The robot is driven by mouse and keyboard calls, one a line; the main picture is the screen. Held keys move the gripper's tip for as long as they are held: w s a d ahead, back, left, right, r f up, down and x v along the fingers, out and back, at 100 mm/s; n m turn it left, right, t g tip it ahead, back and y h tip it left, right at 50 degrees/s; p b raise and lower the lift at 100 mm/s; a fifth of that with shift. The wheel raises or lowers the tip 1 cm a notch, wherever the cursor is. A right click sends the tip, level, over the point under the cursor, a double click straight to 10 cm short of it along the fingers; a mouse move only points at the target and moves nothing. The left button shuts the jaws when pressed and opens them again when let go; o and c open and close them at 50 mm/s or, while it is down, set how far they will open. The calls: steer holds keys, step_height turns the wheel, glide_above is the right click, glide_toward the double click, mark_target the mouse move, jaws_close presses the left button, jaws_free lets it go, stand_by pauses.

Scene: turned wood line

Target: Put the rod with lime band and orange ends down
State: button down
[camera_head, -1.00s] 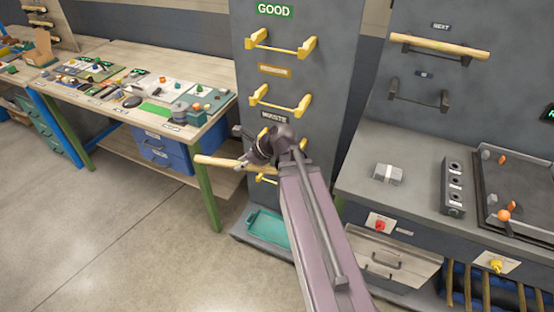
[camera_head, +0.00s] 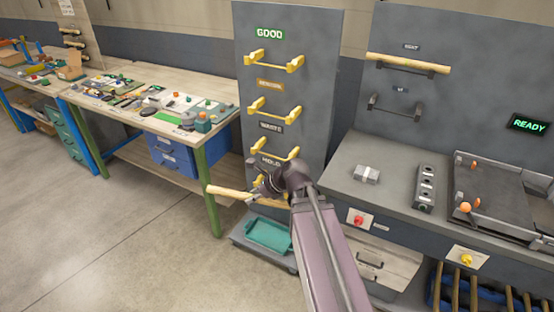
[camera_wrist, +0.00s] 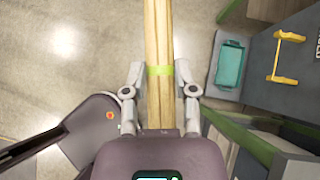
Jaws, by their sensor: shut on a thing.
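My gripper (camera_head: 258,190) is shut on a pale wooden rod (camera_head: 229,192). No orange end can be made out in either view. In the head view the rod points left, held in the air in front of a grey rack (camera_head: 310,70). The rack has yellow hook pairs under the signs GOOD (camera_head: 270,33), a blurred orange one, WASTE (camera_head: 271,127) and HOLD (camera_head: 268,162). My arm partly hides the lowest hooks.
A teal tray (camera_head: 268,235) lies on the rack's base. A cluttered wooden bench (camera_head: 130,75) with green legs stands left. At right, a grey bench (camera_head: 345,190) carries small blocks, and a rod (camera_head: 414,64) rests on hooks above it. Floor at left is clear.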

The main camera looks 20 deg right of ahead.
steer(key=shift+s+a, duration=0.3)
steer(key=shift+s, duration=0.25)
steer(key=shift+a, duration=0.1)
